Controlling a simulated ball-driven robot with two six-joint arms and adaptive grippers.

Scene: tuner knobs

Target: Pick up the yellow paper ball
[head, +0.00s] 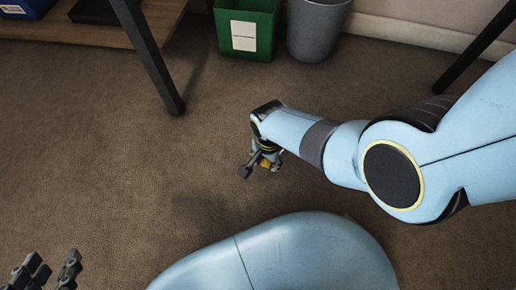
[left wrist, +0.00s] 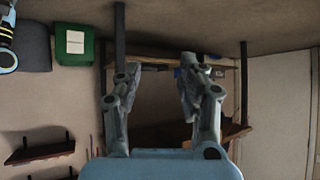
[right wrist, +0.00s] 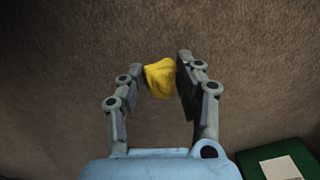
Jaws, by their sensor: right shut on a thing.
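The yellow paper ball (right wrist: 160,78) is crumpled and sits between the fingertips of my right gripper (right wrist: 161,72) in the right wrist view. The gripper is shut on it, with brown carpet behind. In the head view the right gripper (head: 259,165) points down over the carpet near the middle, and only a small part of the ball (head: 265,163) shows between the fingers. My left gripper (head: 45,271) is at the bottom left corner of the head view. In the left wrist view its fingers (left wrist: 160,68) are apart with nothing between them.
A green bin (head: 245,42) with a white label and a grey bin (head: 316,28) stand by the wall at the back. A desk with dark legs (head: 148,55) is at the upper left. The carpet (head: 100,150) in the middle and left is clear.

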